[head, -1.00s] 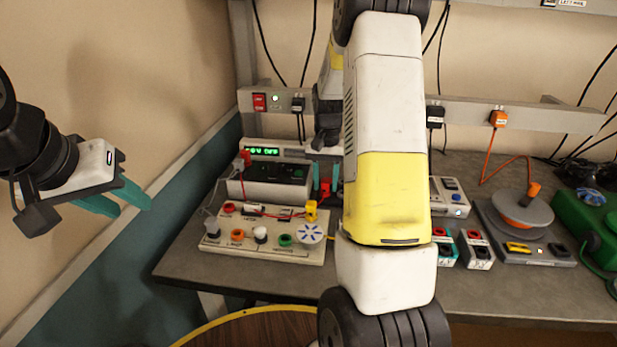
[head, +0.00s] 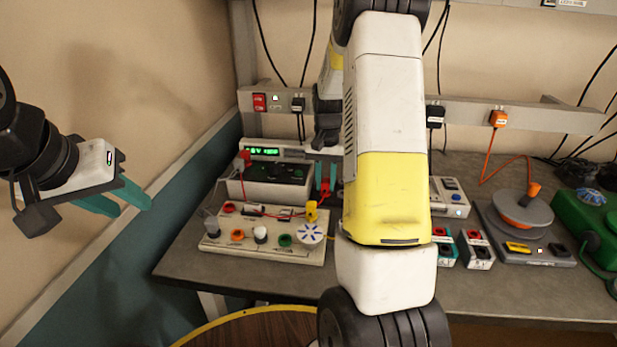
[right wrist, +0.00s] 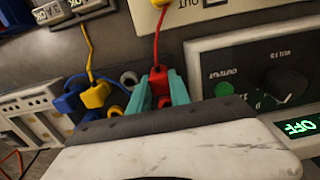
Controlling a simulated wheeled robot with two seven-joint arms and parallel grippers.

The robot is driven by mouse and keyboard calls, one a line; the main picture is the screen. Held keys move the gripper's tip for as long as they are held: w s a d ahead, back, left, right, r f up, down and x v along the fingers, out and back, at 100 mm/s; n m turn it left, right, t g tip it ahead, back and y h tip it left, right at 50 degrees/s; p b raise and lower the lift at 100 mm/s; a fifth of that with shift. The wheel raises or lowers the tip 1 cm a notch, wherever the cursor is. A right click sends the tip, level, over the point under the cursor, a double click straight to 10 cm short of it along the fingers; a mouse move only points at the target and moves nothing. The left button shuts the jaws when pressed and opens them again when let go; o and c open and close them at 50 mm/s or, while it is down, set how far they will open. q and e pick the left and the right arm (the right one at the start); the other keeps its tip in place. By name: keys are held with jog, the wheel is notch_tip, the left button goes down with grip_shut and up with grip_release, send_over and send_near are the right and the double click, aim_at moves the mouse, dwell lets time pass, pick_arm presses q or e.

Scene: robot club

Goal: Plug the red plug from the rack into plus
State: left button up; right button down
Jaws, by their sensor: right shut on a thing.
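The red plug (right wrist: 157,80) stands between the two teal fingers of my right gripper (right wrist: 160,92), which is shut on it. A red cable runs up from it in the right wrist view. In the head view, the right gripper (head: 326,176) and the red plug (head: 325,187) are just right of the power supply (head: 262,187). The supply's panel (right wrist: 222,62) is right of the gripper in the wrist view; the plus socket cannot be made out. My left gripper (head: 118,197) is open and empty, left of the bench.
A yellow plug (right wrist: 97,95) and a blue plug (right wrist: 70,102) stand close left of the red plug. A white circuit board (head: 265,245) lies in front of the supply. Small modules (head: 475,248) and a turntable (head: 522,215) are on the right. My right forearm hides the bench middle.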

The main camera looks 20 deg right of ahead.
aim_at(326, 181)
jog(key=c, duration=1.8)
grip_release()
jog(key=shift+c, duration=0.2)
grip_shut()
jog(key=shift+r, duration=1.15)
jog(key=shift+r, duration=1.7)
jog(key=shift+o, duration=0.2)
grip_release()
grip_shut()
